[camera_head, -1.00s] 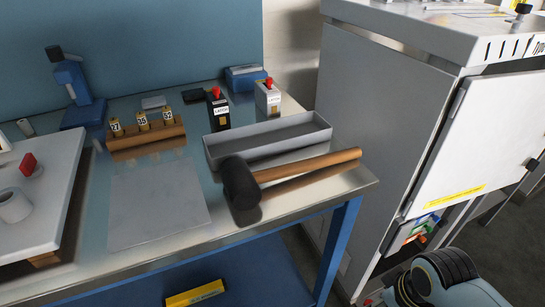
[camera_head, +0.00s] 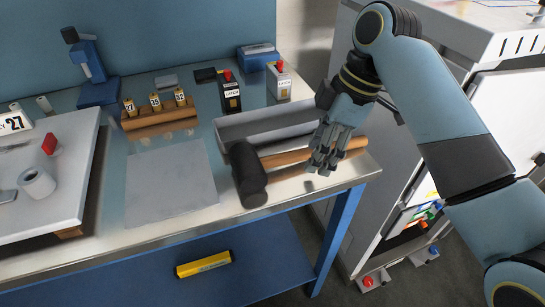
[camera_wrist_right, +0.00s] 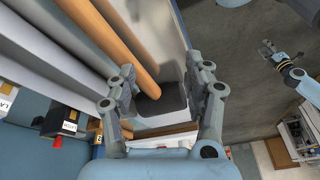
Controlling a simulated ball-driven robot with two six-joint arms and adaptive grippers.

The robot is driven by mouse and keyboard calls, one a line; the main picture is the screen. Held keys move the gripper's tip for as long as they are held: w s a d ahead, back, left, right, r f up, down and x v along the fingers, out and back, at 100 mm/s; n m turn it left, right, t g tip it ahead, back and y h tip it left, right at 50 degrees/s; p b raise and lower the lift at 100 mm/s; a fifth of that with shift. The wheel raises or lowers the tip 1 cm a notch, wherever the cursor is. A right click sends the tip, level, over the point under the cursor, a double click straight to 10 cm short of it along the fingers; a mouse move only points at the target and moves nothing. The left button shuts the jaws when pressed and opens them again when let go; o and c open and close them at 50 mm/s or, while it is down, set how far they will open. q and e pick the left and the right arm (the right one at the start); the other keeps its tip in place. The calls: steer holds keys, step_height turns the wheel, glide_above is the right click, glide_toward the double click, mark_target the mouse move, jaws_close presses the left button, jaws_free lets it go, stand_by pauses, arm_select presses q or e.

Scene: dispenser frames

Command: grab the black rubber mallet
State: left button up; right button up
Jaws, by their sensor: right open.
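The black rubber mallet lies on the metal bench near its right end. In the head view its black head (camera_head: 248,175) faces left and its wooden handle (camera_head: 285,157) runs right. My right gripper (camera_head: 323,168) is open over the handle and hides part of it. In the right wrist view my right gripper's fingers (camera_wrist_right: 160,70) stand apart, with the handle (camera_wrist_right: 122,45) slanting up left and the mallet head (camera_wrist_right: 165,103) between them. I see no contact. My left gripper (camera_wrist_right: 281,50) shows small at the right of that view, its fingers apart, over the floor.
A grey open tray (camera_head: 235,128) lies right behind the mallet. Two latch boxes (camera_head: 231,96) and a wooden block with numbered pieces (camera_head: 160,120) stand farther back. A grey sheet (camera_head: 170,185) lies left of the mallet head. A white cabinet (camera_head: 515,110) stands right of the bench.

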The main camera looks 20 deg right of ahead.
mark_target(278, 155)
steer(key=w+r+n, duration=0.1)
steer(key=w+a+r+n, duration=0.1)
steer(key=w+r, duration=0.1)
steer(key=w+a+r+n+g+y, duration=0.1)
steer(key=r+n, duration=0.1)
steer(key=shift+w+a+r, duration=0.15)
steer(key=shift+w+r, duration=0.05)
steer(key=shift+w, duration=0.2)
steer(key=shift+a+f+n, duration=0.1)
steer(key=shift+a+n, duration=0.05)
steer(key=shift+n, duration=0.15)
steer(key=b+x, duration=0.2)
steer(key=shift+f, duration=0.3)
steer(key=x, duration=0.7)
steer(key=shift+w+a+f+p, duration=0.1)
steer(key=shift+a+f+p, duration=0.05)
steer(key=shift+f+p, duration=0.15)
jaws_close()
